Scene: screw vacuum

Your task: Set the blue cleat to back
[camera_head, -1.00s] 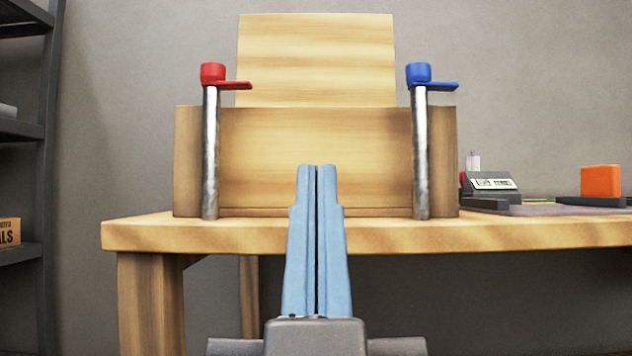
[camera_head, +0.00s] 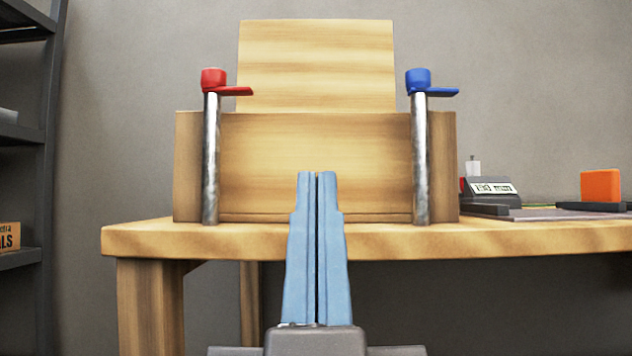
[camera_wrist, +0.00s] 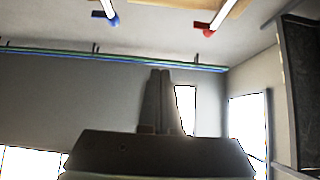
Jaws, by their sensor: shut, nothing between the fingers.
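The blue cleat (camera_head: 418,80) sits on top of the right metal post (camera_head: 421,160), with its flat lever pointing right in the head view. The red cleat (camera_head: 214,80) tops the left metal post (camera_head: 210,160), its lever also pointing right. My gripper (camera_head: 317,174) is shut and empty, with its blue fingers together in front of the wooden box, between the posts and below both cleats. It touches neither cleat. In the wrist view, the blue cleat (camera_wrist: 113,20) is at upper left and the red cleat (camera_wrist: 208,32) at upper right, with my gripper (camera_wrist: 160,72) below them.
The wooden box (camera_head: 315,165) with a taller back board (camera_head: 316,65) stands on the wooden table (camera_head: 540,236). A dark device with a display (camera_head: 492,190) and an orange block (camera_head: 601,186) lie at right. A dark shelf (camera_head: 25,130) stands at far left.

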